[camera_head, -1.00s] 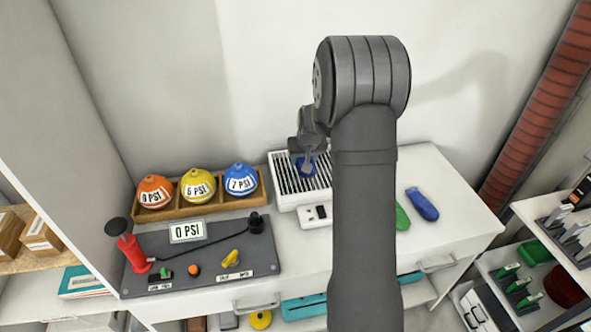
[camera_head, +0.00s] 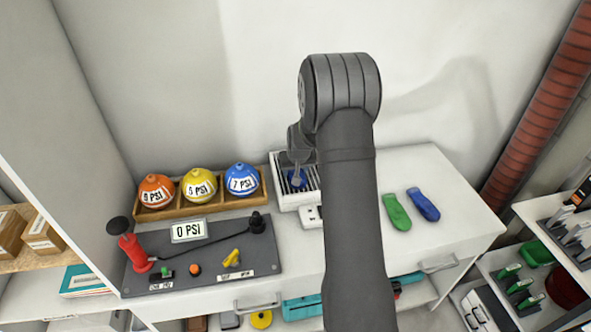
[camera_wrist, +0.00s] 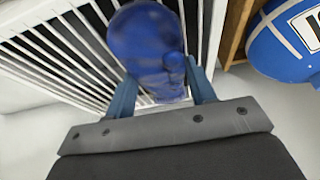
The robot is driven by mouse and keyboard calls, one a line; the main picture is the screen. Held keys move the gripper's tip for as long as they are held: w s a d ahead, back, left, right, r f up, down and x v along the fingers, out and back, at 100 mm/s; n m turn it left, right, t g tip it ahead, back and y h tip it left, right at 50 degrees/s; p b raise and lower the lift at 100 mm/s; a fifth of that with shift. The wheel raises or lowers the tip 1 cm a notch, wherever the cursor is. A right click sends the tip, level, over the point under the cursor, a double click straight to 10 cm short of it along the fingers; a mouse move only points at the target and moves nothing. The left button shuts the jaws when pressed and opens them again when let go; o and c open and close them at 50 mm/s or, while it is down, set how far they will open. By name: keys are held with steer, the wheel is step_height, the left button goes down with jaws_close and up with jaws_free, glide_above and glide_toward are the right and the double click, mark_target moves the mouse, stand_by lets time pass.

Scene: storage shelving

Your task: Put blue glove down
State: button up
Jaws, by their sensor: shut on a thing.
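The blue glove (camera_wrist: 148,50) is between the two fingers of my gripper (camera_wrist: 162,98) in the wrist view. It looks rounded, with a small bump on one side. My gripper is shut on it. The rack's slats (camera_wrist: 60,45) lie behind the glove in the wrist view. I cannot tell whether the glove touches them. My arm hides the rack's right side.
Orange (camera_head: 156,191), yellow (camera_head: 199,185) and blue (camera_head: 241,178) PSI balls sit in a wooden tray left of the rack. A pump board (camera_head: 205,270) lies in front of them. A green item (camera_head: 396,212) and a blue item (camera_head: 424,204) lie on the right counter, with free room around.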

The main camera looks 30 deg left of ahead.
steer(key=o, duration=1)
steer(key=v, duration=1.2)
steer(key=shift+r, duration=0.15)
steer(key=x, duration=1.2)
steer(key=shift+r, duration=1.05)
